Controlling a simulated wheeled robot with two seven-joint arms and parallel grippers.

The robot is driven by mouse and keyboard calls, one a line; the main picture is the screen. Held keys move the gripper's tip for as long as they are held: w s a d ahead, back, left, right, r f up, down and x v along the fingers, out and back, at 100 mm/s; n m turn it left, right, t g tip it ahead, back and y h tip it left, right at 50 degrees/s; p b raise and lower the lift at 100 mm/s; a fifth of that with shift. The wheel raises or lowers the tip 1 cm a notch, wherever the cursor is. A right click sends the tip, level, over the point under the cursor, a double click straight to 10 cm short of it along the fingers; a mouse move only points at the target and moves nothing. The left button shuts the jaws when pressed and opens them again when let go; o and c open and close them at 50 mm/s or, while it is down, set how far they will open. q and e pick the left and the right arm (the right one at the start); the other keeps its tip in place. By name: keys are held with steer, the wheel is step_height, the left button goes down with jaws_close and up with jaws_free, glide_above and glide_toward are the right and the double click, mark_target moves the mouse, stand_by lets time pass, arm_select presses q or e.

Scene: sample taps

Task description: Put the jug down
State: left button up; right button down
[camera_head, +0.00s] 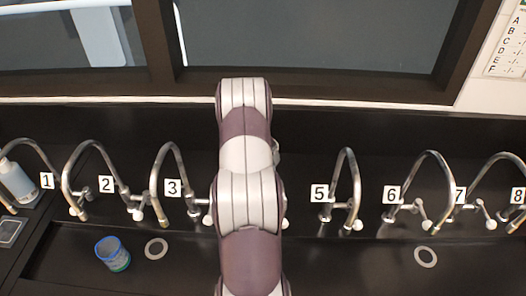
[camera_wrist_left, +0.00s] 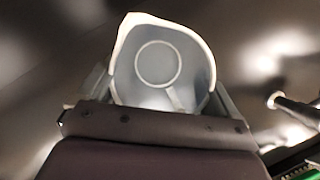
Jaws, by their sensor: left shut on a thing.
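The jug (camera_wrist_left: 190,62) is a pale, translucent vessel with a cream rim and a spout-like corner, seen from above in the left wrist view. A ring shows on its bottom, and I see no clear contents. My left gripper (camera_wrist_left: 160,92) is shut on the jug, with a finger along each side. What lies under the jug is hidden, so I cannot tell whether it touches a surface. In the head view one of my arms fills the middle and hides the jug and the gripper. My right gripper is in neither view.
Curved metal taps (camera_head: 347,180) with number labels line the back of a dark trough (camera_head: 330,262). A blue-rimmed cup (camera_head: 112,254) stands in the trough at left, near a ring-shaped drain (camera_head: 156,248). Another drain (camera_head: 426,257) is at right. A bottle (camera_head: 17,182) stands far left.

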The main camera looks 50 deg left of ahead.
arm_select(q)
steer(key=o, duration=0.7)
steer(key=shift+w+f, duration=0.1)
steer(key=shift+f, duration=0.05)
